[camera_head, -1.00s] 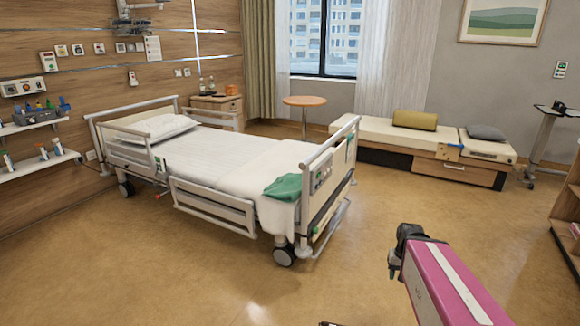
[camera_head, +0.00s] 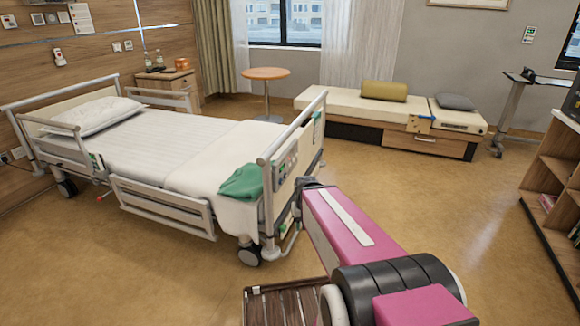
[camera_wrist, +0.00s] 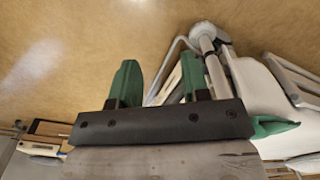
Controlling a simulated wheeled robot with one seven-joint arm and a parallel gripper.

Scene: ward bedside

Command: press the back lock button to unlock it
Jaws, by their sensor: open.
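The hospital bed (camera_head: 180,150) stands left of centre in the head view, with its footboard (camera_head: 308,150) toward me. A grey control panel (camera_head: 285,172) with small coloured marks is on the footboard's face; single buttons are too small to tell apart, so I cannot pick out the back lock button. My gripper (camera_wrist: 163,75) shows in the wrist view with two green fingers apart and nothing between them. The footboard's frame (camera_wrist: 212,65) appears beyond and beside the right finger, with no clear contact. In the head view my arm hides the gripper near the footboard's lower right.
A green cloth (camera_head: 241,182) lies over the bed's foot end. A bench (camera_head: 365,110) with cushions and a round table (camera_head: 265,75) stand at the back. A bookshelf (camera_head: 555,190) is at the right. Open floor (camera_head: 470,215) lies between bed and bookshelf.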

